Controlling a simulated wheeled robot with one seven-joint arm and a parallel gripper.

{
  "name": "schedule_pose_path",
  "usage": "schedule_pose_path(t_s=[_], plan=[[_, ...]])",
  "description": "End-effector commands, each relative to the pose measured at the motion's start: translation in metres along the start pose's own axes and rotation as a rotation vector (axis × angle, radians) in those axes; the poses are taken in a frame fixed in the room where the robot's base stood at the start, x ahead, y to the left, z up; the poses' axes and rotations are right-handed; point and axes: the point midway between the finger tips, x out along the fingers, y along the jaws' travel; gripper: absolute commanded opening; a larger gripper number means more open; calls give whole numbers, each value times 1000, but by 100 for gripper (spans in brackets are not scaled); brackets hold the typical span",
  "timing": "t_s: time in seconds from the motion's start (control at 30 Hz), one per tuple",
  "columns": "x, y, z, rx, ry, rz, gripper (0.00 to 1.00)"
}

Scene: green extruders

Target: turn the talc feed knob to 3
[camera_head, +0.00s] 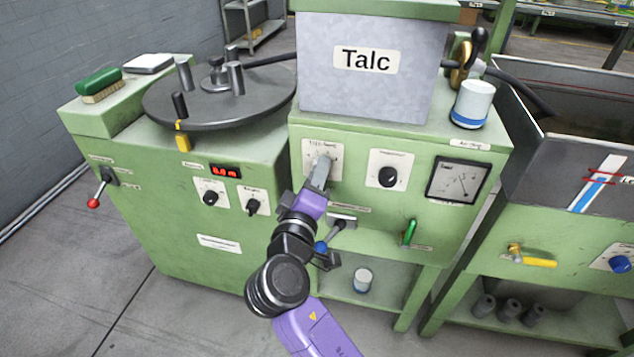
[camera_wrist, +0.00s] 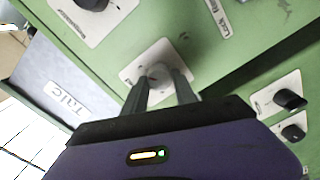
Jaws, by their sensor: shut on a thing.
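The talc feed knob sits on a white dial plate (camera_head: 309,150) on the green panel under the grey box marked Talc (camera_head: 366,75). In the head view my gripper (camera_head: 322,168) covers the knob, so its pointer and setting cannot be read. In the wrist view the plate (camera_wrist: 134,72) shows around the knob (camera_wrist: 158,74), and my gripper (camera_wrist: 160,84) has a finger on each side of it. The fingers are shut on the knob. The numbers on the dial are too small to read.
A second black knob (camera_head: 388,177) and a meter (camera_head: 458,181) are to the right. Below are a lever with a blue ball (camera_head: 321,247) and a green handle (camera_head: 409,232). A red display (camera_head: 225,171) and two black knobs are on the left panel. A white-blue cup (camera_head: 472,104) stands on top.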

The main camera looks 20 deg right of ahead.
Motion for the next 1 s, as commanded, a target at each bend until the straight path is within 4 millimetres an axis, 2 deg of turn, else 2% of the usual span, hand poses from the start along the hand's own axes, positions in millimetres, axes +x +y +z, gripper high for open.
schedule_pose_path(t_s=[0.3, 0.8, 0.83, 0.9, 1.0], plan=[[0, -3, 2, 99, -4, -4, 0], [0, -2, 1, 114, -3, -4, 0], [0, -2, 1, 114, -3, -4, 39], [0, -2, 1, 113, -3, -4, 53], [0, -1, 1, 113, -2, -3, 55]])
